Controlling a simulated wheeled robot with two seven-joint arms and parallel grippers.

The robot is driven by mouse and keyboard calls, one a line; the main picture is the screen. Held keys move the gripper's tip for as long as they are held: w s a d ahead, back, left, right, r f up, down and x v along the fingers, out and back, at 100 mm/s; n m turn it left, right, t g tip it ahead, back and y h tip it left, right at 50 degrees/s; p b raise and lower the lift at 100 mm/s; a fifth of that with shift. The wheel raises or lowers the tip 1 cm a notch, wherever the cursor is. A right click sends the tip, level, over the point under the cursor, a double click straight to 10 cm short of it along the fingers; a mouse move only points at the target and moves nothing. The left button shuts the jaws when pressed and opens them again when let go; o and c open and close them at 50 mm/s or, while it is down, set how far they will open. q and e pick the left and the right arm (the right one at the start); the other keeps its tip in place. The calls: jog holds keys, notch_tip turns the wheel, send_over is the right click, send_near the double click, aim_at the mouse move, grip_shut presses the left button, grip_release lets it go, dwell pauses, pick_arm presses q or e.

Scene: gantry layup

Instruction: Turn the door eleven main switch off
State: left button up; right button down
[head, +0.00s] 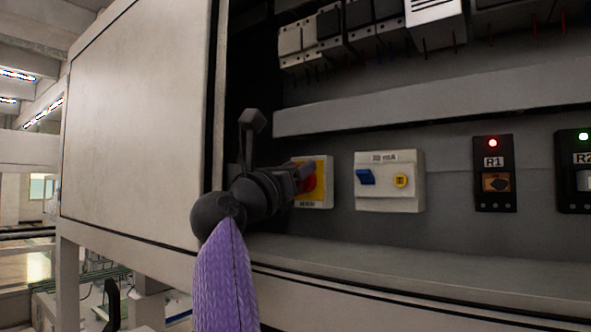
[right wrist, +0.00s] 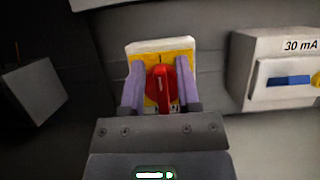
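The main switch is a red rotary knob (right wrist: 161,88) on a yellow plate (head: 319,168) in a white housing, at the left of the cabinet's device row in the head view. In the right wrist view the knob's handle stands close to upright. My right gripper (head: 302,178) is at the switch and hides part of it in the head view. In the right wrist view its two pale purple fingers (right wrist: 160,84) stand on either side of the knob, open, with narrow gaps visible. I cannot tell whether either finger touches it. My left gripper is not in view.
A white 30 mA box (head: 390,200) with a blue lever is right of the switch. The R1 (head: 493,195) and R2 (head: 578,200) units stand farther right. The cabinet door (head: 140,120) is at left. A grey duct (head: 430,105) runs above.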

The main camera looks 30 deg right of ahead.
jog(key=shift+w+f, duration=0.1)
jog(key=shift+f, duration=0.1)
jog(key=shift+f+n+t+y, duration=0.1)
jog(key=shift+n+t+y, duration=0.2)
jog(key=shift+n+t, duration=0.15)
jog(key=shift+w+a+f+n+t+y+b, duration=0.2)
jog(key=shift+n+t+y+b, duration=0.65)
jog(key=shift+n, duration=2.75)
jog(key=shift+w+a+f+n+t+y+b, duration=0.1)
jog(key=shift+w+f+n+t+y+b, duration=0.2)
jog(key=shift+n+y+b, duration=2.2)
jog(key=shift+w+a+f+n+t+y+p, duration=0.2)
jog(key=shift+n+t+y+p, duration=0.35)
jog(key=shift+n, duration=4.1)
jog(key=shift+d, duration=0.1)
jog(key=shift+r, duration=0.1)
